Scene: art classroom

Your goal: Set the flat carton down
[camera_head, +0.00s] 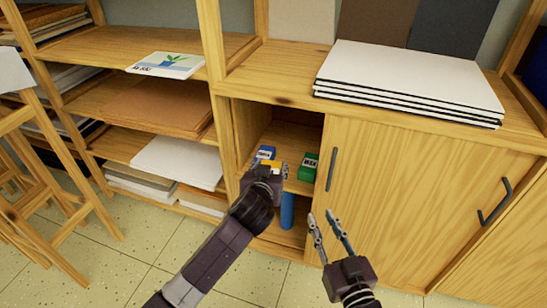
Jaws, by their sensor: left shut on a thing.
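My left gripper (268,170) is at the mouth of the open cupboard compartment, seen from behind. It is shut on a small yellow thing (271,163), which I take for the flat carton; my gripper hides most of it. I cannot tell whether it touches the shelf board. A small blue and white box (265,152) is just beyond it. A green box (308,166) stands to the right on the same cupboard shelf (292,140). My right gripper (324,217) is open and empty, in front of the closed cupboard door.
A blue cylinder (287,211) stands in the compartment below. The closed cupboard door (400,190) borders the opening on the right. White boards (410,80) lie stacked on top. A wooden easel (45,190) stands left.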

